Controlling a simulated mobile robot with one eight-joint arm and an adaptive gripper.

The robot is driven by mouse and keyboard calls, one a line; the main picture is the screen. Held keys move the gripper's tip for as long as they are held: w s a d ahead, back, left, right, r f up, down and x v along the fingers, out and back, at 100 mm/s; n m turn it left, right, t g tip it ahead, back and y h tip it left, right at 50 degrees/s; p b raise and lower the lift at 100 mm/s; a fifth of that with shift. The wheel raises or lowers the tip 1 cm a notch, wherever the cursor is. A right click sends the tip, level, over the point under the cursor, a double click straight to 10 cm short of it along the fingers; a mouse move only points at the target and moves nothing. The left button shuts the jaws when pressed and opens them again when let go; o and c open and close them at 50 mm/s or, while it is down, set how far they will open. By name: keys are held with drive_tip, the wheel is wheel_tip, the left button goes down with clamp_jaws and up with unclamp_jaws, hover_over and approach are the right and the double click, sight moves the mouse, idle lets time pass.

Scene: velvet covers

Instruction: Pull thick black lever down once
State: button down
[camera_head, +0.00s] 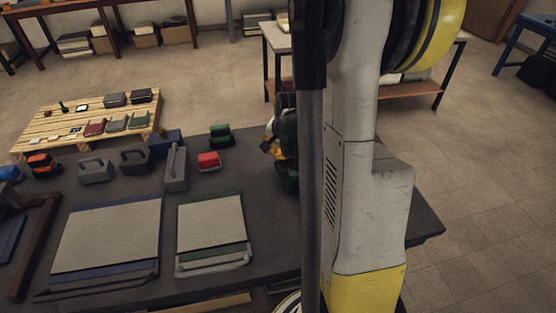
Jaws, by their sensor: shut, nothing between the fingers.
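My own arm and column fill the middle right of the head view and hide part of the dark table (262,215). A black and yellow-orange end part, which looks like my gripper (270,150), shows at the left edge of the column. It looks shut and empty, but its fingertips are not clear. A dark upright form (287,178) stands just below it, partly hidden by my column. I cannot tell whether this form bears the thick black lever, or whether my gripper touches it. No lever can be made out with certainty.
Two flat grey panels, one blue-edged (110,232) and one green-edged (210,222), lie on the table. A red block (208,160), a green block (220,135) and a tall grey piece (176,168) stand behind them. A wooden pallet (88,142) bears small items. Floor is open on the right.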

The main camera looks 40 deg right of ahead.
drive_tip(key=shift+s+a+f+b, duration=0.25)
drive_tip(key=shift+s+f+b, duration=0.1)
drive_tip(key=shift+f+b, duration=0.25)
drive_tip(key=shift+s+a+f+b, duration=0.25)
drive_tip(key=shift+s+f+b, duration=0.15)
drive_tip(key=shift+f, duration=0.2)
idle(1.1)
drive_tip(key=shift+w+d+r+p, duration=0.15)
drive_tip(key=shift+w+r+p, duration=0.05)
drive_tip(key=shift+r+p, duration=0.35)
drive_tip(key=shift+w+d+r+p, duration=0.2)
drive_tip(key=shift+r+p, duration=0.25)
drive_tip(key=shift+r, duration=0.2)
drive_tip(key=shift+w+r, duration=0.1)
drive_tip(key=shift+r, duration=0.1)
drive_tip(key=shift+w+d, duration=0.1)
drive_tip(key=shift+d, duration=0.15)
drive_tip(key=shift+r, duration=0.15)
drive_tip(key=r+p, duration=0.1)
drive_tip(key=w+r+p, duration=0.1)
drive_tip(key=r, duration=0.1)
drive_tip(key=r+p, duration=0.1)
drive_tip(key=shift+w+d+r+p, duration=0.2)
drive_tip(key=shift+w+d+p, duration=0.15)
drive_tip(key=shift+w+d, duration=0.05)
